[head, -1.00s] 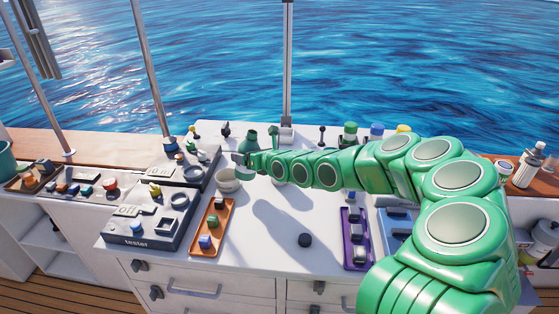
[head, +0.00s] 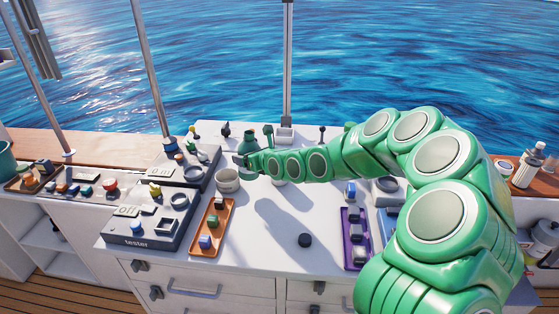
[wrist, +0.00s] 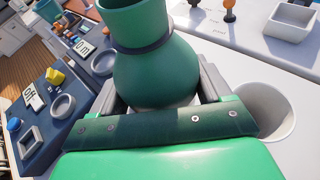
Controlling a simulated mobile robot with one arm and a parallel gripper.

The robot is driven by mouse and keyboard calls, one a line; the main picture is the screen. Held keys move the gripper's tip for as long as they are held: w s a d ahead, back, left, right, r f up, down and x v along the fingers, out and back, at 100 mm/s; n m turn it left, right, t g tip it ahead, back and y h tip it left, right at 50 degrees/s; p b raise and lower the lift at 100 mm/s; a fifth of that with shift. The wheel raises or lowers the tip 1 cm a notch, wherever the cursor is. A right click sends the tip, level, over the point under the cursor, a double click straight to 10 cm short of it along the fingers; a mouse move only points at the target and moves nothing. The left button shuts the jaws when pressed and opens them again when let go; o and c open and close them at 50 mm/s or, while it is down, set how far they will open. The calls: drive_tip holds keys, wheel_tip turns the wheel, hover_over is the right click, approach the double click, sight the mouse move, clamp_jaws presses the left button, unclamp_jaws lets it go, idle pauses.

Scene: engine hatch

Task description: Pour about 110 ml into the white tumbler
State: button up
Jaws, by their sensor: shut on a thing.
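A green bottle-shaped vessel (wrist: 155,70) with a round body, a dark ring at the neck and a wide mouth is held between the fingers of my gripper (wrist: 160,95). In the head view the green vessel (head: 251,137) shows at the end of my arm, above the back of the worktop, and my gripper (head: 243,160) is partly hidden. In the wrist view a white cup, likely this tumbler (wrist: 268,112), is at the right, partly hidden by my gripper. Its contents cannot be seen.
An orange tray (head: 212,228) with small blocks lies in front of the tumbler. A dark tester box (head: 150,222) stands to the left. A purple tray (head: 356,240) and a black knob (head: 305,240) are to the right.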

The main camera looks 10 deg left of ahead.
drive_tip(key=shift+h, duration=0.3)
drive_tip(key=shift+d, duration=0.1)
